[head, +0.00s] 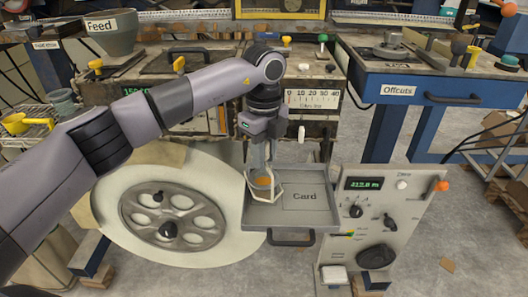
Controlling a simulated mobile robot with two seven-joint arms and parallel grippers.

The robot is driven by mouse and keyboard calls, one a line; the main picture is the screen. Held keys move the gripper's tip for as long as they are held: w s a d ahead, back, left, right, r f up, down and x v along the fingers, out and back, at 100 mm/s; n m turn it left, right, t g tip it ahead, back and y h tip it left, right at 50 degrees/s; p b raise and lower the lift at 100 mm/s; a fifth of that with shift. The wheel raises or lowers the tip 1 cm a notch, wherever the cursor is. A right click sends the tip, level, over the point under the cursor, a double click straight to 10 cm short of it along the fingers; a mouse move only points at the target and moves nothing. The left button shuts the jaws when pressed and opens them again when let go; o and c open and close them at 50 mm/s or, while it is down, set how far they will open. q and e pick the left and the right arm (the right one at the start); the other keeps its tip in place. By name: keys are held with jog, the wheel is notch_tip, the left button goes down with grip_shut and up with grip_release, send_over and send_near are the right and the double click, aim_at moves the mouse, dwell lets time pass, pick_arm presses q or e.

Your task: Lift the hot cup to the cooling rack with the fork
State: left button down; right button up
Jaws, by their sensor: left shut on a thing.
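My left gripper (262,150) points down over a grey tray and is shut on a pale fork (277,190), whose angular prongs show below the fingers. A small cup with an orange-brown top (263,182) shows between the prongs, over the left part of the tray. I cannot tell whether the fork touches the cup, or whether the cup rests on the tray or hangs above it. A wire rack (22,141) at the far left, with yellow things on it, may be the cooling rack. My right gripper is not in view.
The grey tray (318,216) is marked "Card" and its right part is bare. A control panel (380,225) with knobs stands to its right, and a large pale roll (120,215) to its left. A blue Offcuts bench (450,88) stands at the back right.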

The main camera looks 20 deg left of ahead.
pick_arm(q)
jog(key=shift+r+p, duration=2.55)
jog(key=shift+r, duration=1.1)
jog(key=s+d+r+p, duration=0.1)
jog(key=s+r+p, duration=0.1)
jog(key=s+r, duration=0.3)
jog(key=shift+s+d+r+p, duration=0.3)
jog(key=shift+s+r+p, duration=0.05)
jog(key=shift+r, duration=0.15)
jog(key=m, duration=0.2)
jog(key=r+m, duration=0.1)
jog(key=m, duration=0.1)
jog(key=shift+p, duration=0.3)
